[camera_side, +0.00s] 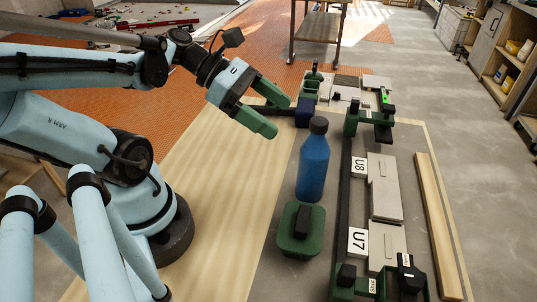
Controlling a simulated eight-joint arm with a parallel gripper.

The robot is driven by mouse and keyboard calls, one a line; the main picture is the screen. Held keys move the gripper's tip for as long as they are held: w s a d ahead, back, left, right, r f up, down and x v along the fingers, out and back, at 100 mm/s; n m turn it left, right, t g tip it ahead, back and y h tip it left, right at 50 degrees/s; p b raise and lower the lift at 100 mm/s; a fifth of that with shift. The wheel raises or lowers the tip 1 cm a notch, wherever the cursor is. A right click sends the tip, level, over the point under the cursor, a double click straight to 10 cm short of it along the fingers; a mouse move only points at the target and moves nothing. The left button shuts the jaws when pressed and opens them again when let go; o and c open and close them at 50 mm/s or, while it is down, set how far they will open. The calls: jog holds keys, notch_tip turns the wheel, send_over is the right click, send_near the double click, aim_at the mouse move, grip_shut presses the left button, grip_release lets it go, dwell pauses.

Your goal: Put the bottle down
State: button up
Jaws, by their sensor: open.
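A blue bottle (313,165) with a black cap stands upright right of the middle of the side view. Its base looks to rest on the grey floor strip just behind a green box. My gripper (279,116) has green fingers and is open, with nothing between them. It is up and to the left of the bottle, apart from it in the picture. How far apart they are in depth I cannot tell.
A green box with a black handle (300,234) is close in front of the bottle. Right of it are a dark rail, grey tiles (384,185), U7 and U8 labels and green-and-black fixtures (370,118). A wooden board (437,225) lies farther right.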

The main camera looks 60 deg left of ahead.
aim_at(314, 159)
jog(key=shift+w+d+f+m+g+y, duration=0.15)
jog(key=shift+w+d+f+m+g, duration=0.3)
jog(key=shift+w+d+f, duration=0.75)
jog(key=shift+w+d+f+m+g+y, duration=0.3)
jog(key=shift+w+f+g, duration=0.35)
jog(key=shift+f, duration=1.1)
jog(key=shift+w+d+f+m+g+y, duration=0.1)
jog(key=shift+w+d+f+m+g, duration=0.35)
jog(key=shift+w+d+f, duration=0.85)
jog(key=shift+d+f, duration=0.1)
jog(key=shift+f, duration=0.4)
jog(key=shift+w+d+f, duration=0.1)
jog(key=shift+d+f, duration=0.1)
jog(key=shift+f, duration=0.35)
jog(key=c, duration=1.6)
jog(key=shift+o, duration=0.2)
jog(key=shift+r, duration=0.2)
